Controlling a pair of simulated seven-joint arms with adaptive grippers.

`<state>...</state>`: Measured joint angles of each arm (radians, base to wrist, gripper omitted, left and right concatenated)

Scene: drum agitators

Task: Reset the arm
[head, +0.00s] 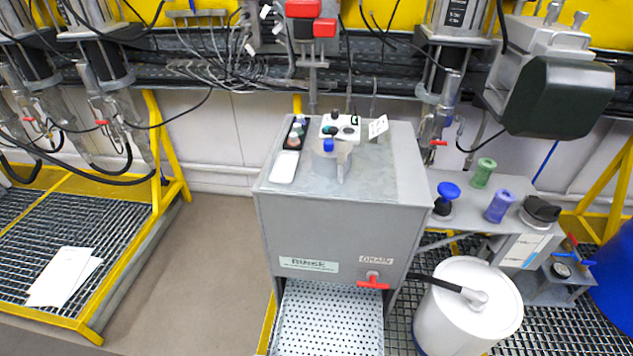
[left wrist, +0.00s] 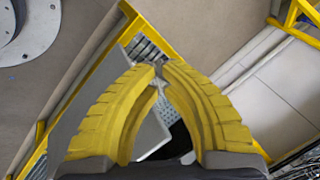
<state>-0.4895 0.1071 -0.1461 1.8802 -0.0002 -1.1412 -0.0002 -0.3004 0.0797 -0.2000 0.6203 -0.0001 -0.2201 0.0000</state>
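My left gripper (left wrist: 160,72) shows in the left wrist view. Its two ribbed yellow fingers curve inward and their tips meet, with nothing clearly held between them. Below the fingers are a yellow frame edge, dark grating and a pale flat shape, partly hidden by the fingers. Neither gripper shows in the head view. My right gripper is in no frame.
A grey rinse cabinet (head: 335,215) stands mid-view with small bottles, a white tray (head: 285,167) and a clear jug (head: 331,161) on top. A white drum (head: 467,310) stands right. White papers (head: 62,278) lie on the left grating. The floor (head: 205,270) between is clear.

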